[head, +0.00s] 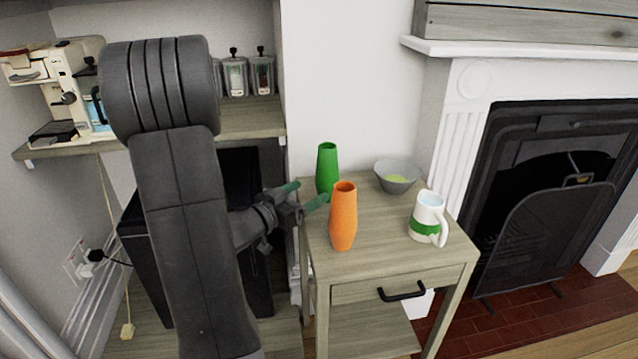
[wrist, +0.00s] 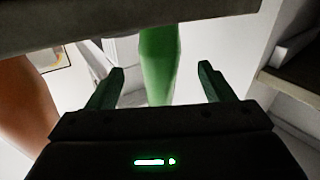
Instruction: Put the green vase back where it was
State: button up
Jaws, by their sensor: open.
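The green vase (head: 327,168) stands upright at the back left of the small wooden side table (head: 388,238). My gripper (head: 306,194) is at the table's left edge, beside the vase, with its fingers pointing toward it. In the wrist view the green vase (wrist: 160,70) appears between and beyond the two open fingers of my gripper (wrist: 163,80). I cannot tell whether a finger touches it. The jaws hold nothing that I can see. The vase's base is not clear in the wrist view.
An orange vase (head: 343,216) stands just in front of the green one, close to my gripper; it also shows in the wrist view (wrist: 24,108). A grey bowl (head: 396,178) and a white-and-green mug (head: 428,218) stand on the right. The table's middle is clear.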

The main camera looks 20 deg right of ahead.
jog(key=shift+v, duration=2.3)
